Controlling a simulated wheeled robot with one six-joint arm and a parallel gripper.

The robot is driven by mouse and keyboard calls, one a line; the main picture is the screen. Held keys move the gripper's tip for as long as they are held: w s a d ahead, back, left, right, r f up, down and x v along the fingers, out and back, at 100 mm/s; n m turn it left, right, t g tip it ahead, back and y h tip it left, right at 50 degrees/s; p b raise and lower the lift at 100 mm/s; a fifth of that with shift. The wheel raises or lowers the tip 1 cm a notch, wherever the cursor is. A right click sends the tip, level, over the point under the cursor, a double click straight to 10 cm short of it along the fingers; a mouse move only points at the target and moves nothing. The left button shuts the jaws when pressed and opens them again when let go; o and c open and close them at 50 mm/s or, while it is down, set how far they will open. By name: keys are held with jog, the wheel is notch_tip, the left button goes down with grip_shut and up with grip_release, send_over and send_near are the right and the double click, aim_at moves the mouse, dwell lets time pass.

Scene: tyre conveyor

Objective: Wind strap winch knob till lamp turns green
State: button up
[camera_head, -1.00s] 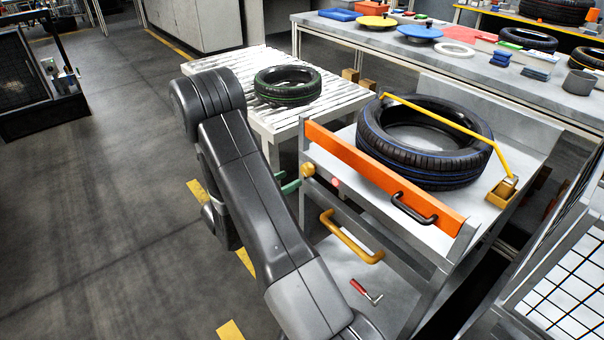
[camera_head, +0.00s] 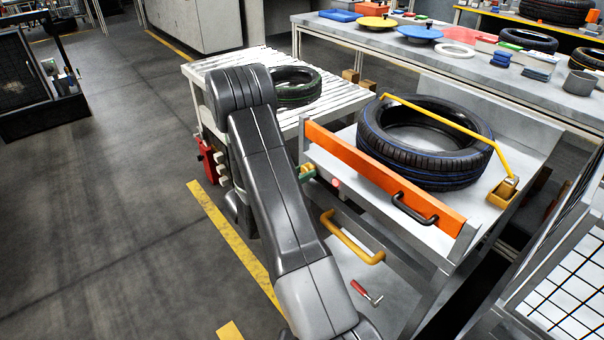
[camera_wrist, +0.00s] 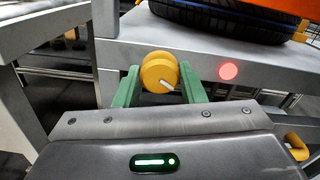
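The round yellow winch knob (camera_wrist: 158,74) sits on the front of the grey cart, its white pointer line tilted. The green fingers of my gripper (camera_wrist: 159,84) stand on either side of the knob in the wrist view; whether they press on it I cannot tell. The lamp (camera_wrist: 229,71) to the right of the knob glows red; it also shows in the head view (camera_head: 336,182). A yellow strap (camera_head: 440,110) crosses over the blue-lined tyre (camera_head: 385,160) on the cart. In the head view my arm partly hides the gripper and knob.
An orange board (camera_head: 375,172) with a black handle (camera_head: 414,208) fronts the cart. A yellow handle (camera_head: 350,240) and a red-handled tool (camera_head: 362,289) are below. A roller table (camera_head: 225,68) with another tyre (camera_head: 298,97) stands behind. Floor to the left is clear.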

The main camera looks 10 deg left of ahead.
jog(key=shift+f+m+b, duration=0.15)
jog(key=shift+m+b, duration=0.15)
jog(key=shift+b, duration=0.25)
jog(key=shift+c, duration=0.4)
jog(key=m+b, duration=1.1)
jog(key=b, duration=0.3)
jog(key=shift+m, duration=0.3)
jog(key=shift+b, duration=0.4)
jog(key=o, duration=1)
jog(key=p+v, duration=0.3)
jog(key=v, duration=1.1)
